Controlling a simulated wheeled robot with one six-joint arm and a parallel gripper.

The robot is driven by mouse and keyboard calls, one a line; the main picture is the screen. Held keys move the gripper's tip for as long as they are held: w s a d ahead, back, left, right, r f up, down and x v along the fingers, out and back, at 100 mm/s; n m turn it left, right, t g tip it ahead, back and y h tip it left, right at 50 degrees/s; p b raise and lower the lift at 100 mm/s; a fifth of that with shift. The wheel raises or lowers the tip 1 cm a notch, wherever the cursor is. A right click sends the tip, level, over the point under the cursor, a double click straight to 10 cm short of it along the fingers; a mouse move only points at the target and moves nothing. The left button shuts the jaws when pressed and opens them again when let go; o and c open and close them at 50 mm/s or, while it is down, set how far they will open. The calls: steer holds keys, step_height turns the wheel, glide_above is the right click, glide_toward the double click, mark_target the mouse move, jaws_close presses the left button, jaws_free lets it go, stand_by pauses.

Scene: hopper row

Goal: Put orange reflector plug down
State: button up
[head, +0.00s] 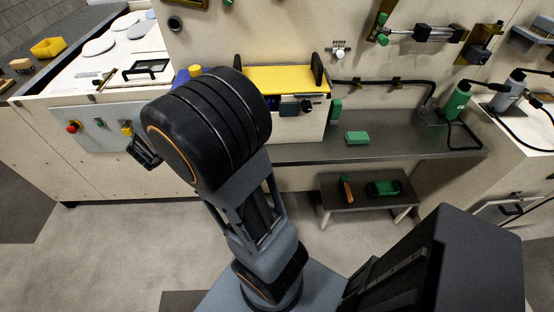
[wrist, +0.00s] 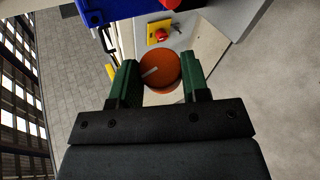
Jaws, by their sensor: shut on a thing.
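The orange reflector plug (wrist: 161,68) is a round orange disc with a pale mark on its face. In the wrist view it sits between the two green fingers of my gripper (wrist: 161,85), which is shut on it. In the head view my arm's large black joint hides the plug, and only a dark part of my gripper (head: 145,152) shows at its left, in front of the cream cabinet front. I cannot tell whether the plug touches anything besides the fingers.
A control panel (head: 90,130) with a red button (head: 73,127) is on the cabinet front near my gripper. A yellow-topped unit (head: 280,78) stands behind my arm. A green block (head: 357,138) lies on the grey bench (head: 420,147). A low stool (head: 345,203) holds small items.

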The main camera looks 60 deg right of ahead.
steer(key=s+d+f+g+h+b, duration=0.1)
steer(key=s+d+f+g+b, duration=0.15)
steer(key=s+d+g, duration=0.45)
steer(key=s+d+f+g+h+b, duration=0.2)
steer(key=s+d+g+b, duration=0.25)
steer(key=s+g, duration=0.45)
steer(key=s+d+f, duration=0.1)
steer(key=d+f, duration=0.1)
steer(key=d, duration=0.2)
steer(key=s+d+f, duration=0.2)
steer(key=d+f, duration=0.1)
steer(key=d, duration=0.1)
steer(key=s+d+f+b, duration=0.1)
steer(key=d+f, duration=0.1)
steer(key=d, duration=0.2)
steer(key=shift+s+f, duration=0.2)
steer(key=shift+f, duration=0.15)
steer(key=shift+s+d+f, duration=0.15)
steer(key=shift+d+f, duration=0.45)
steer(key=shift+f, duration=0.05)
steer(key=shift+d+f, duration=0.15)
steer(key=shift+f, duration=1.6)
steer(key=shift+y, duration=0.3)
